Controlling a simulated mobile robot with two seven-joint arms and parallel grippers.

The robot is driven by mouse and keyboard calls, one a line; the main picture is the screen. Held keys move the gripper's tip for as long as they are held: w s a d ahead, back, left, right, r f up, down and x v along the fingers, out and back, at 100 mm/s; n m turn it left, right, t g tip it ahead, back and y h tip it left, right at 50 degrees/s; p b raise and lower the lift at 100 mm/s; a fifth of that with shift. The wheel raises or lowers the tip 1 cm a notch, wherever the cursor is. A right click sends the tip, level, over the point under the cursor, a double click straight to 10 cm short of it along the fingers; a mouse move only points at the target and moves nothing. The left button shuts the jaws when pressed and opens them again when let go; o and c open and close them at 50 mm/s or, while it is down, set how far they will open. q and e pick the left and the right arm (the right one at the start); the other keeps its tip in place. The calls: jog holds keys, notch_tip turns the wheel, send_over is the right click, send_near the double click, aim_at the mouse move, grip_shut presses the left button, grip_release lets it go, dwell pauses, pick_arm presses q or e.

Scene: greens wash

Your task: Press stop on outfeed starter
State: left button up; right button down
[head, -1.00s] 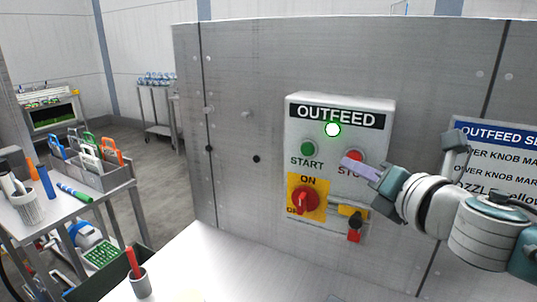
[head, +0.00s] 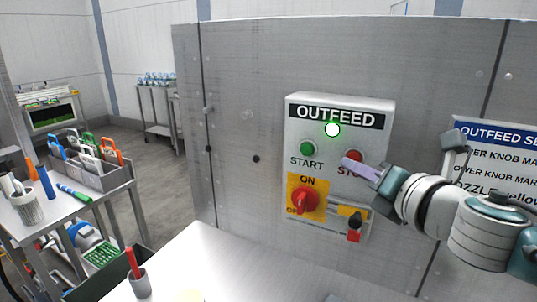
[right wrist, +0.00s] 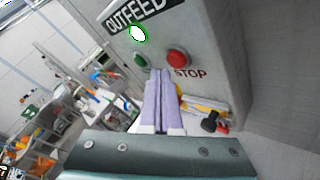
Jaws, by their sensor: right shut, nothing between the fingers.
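The OUTFEED starter box (head: 378,133) is fixed to a grey metal panel. Its red STOP button (head: 354,156) is at the right and its green START button (head: 307,149) at the left. A lamp (head: 333,130) above them glows white-green. My right gripper (head: 346,163) is shut and empty, its pale purple fingertips in front of the box just below the STOP button, partly covering the STOP label. In the right wrist view the STOP button (right wrist: 177,58) shows whole, up and right of the fingertips (right wrist: 159,72). I cannot tell contact. My left gripper is not in view.
A red rotary knob (head: 303,201) on a yellow plate sits below START. A yellow and black latch with a red piece (head: 353,219) is beside it. A blue-headed sign (head: 493,137) is at right. A cup (head: 140,284) holding a red item stands on the pale surface below.

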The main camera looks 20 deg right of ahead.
jog(key=shift+w+d, duration=0.1)
dwell(0.6)
jog(key=shift+w+d, duration=0.2)
jog(key=shift+w+d, duration=0.25)
jog(key=shift+d, duration=0.15)
dwell(0.7)
dwell(0.3)
jog(key=shift+s+a, duration=0.55)
jog(key=shift+a, duration=0.1)
jog(key=shift+s+a+p, duration=0.45)
jog(key=shift+s+a, duration=1.2)
jog(key=shift+a, duration=0.3)
